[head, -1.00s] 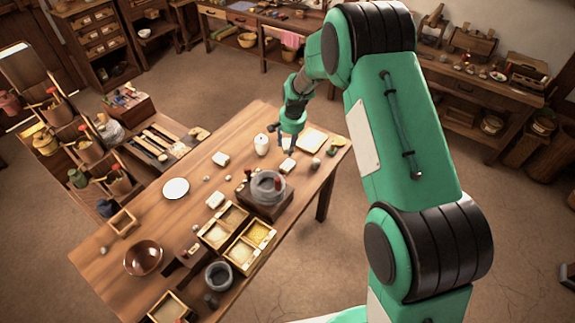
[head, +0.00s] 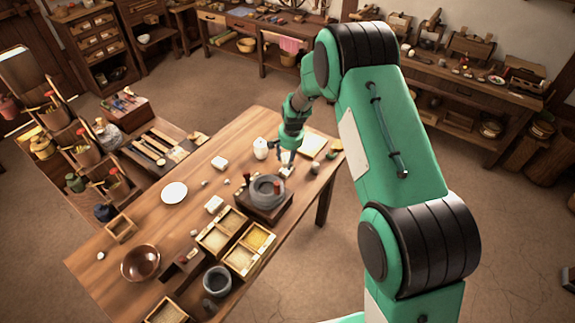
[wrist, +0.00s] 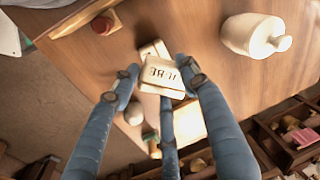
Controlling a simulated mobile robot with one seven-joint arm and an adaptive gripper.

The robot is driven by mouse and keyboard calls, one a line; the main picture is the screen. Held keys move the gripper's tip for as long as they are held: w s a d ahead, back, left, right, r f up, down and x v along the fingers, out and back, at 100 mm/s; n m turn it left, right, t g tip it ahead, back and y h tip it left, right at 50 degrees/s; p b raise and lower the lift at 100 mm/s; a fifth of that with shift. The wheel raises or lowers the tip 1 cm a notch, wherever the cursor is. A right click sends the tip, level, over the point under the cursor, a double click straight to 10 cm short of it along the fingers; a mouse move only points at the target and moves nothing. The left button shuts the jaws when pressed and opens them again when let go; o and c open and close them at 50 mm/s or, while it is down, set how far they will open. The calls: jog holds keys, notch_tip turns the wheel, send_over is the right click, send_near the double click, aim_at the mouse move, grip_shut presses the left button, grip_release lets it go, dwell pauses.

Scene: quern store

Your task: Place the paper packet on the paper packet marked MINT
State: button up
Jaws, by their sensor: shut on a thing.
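My gripper (wrist: 160,80) is shut on a pale paper packet (wrist: 162,76). Dark lettering on it appears upside down, and I cannot read it surely. Another pale packet (wrist: 150,48) shows just beyond and partly behind it, its marking hidden. I cannot tell whether the two touch. In the head view my gripper (head: 287,160) is low over the far right part of the table, at a small pale packet (head: 286,171). Two more pale packets, one near the plate (head: 219,163) and one left of the quern (head: 214,204), have no readable marking.
A white jar (wrist: 254,35) stands close to my gripper. A stone quern (head: 266,189) on a wooden base is near the front edge. A pale board (head: 313,146) lies beyond. Divided boxes (head: 247,249), a white plate (head: 174,193) and a copper bowl (head: 140,263) are farther left.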

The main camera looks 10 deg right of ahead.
jog(key=shift+f+b, duration=0.3)
jog(key=shift+f, duration=1.55)
jog(key=o, duration=1.1)
jog(key=shift+f, duration=0.1)
jog(key=r, duration=0.4)
jog(key=s+r+p, duration=0.1)
jog(key=r, duration=0.7)
jog(key=shift+s+d+p, duration=0.4)
jog(key=shift+r, duration=0.1)
